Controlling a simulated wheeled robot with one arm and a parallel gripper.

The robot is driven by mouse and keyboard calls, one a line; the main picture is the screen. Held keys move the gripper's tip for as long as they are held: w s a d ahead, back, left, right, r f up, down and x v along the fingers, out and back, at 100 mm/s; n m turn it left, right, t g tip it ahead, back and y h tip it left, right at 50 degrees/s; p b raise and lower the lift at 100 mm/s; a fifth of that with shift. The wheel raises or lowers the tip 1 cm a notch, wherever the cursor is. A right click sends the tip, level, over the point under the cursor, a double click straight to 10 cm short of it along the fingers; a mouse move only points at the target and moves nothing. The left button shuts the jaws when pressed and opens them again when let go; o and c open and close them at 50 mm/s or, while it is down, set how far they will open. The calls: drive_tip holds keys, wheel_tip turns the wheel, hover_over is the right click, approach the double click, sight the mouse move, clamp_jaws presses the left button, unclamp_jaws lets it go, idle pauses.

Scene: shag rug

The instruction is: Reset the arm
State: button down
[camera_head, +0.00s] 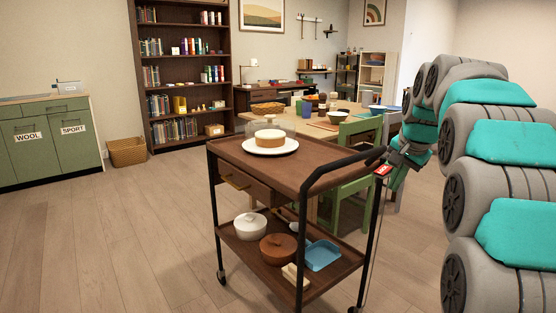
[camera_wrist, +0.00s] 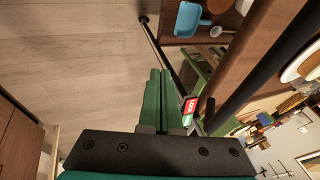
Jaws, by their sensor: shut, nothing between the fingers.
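My arm comes in from the right in the head view, with thick grey and teal links. My gripper (camera_head: 386,172) is beside the right end of the cart (camera_head: 316,173), close to its black handle. In the wrist view my gripper (camera_wrist: 160,75) shows its two green fingers together, with nothing between them. A small red label (camera_wrist: 188,110) with white marks shows right beside the fingers; I cannot tell what it is fixed to. The red label also shows in the head view (camera_head: 383,170).
The cart carries a cake (camera_head: 269,138) on a white plate under a clear cover. A green chair (camera_head: 352,165) and table stand behind. The floor at left is clear.

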drive_tip(key=s+a+f+n+g, duration=0.2)
drive_tip(key=s+f, duration=0.5)
drive_tip(key=s, duration=0.7)
drive_tip(key=s+a+f+n+g, duration=0.2)
drive_tip(key=s+a+f+n, duration=0.3)
drive_tip(key=s, duration=1)
drive_tip(key=s+a+f+n+g, duration=0.3)
drive_tip(key=s+a+f, duration=0.3)
drive_tip(key=s+f, duration=0.4)
drive_tip(key=s, duration=0.4)
drive_tip(key=shift+s+a, duration=0.2)
drive_tip(key=shift+s, duration=0.1)
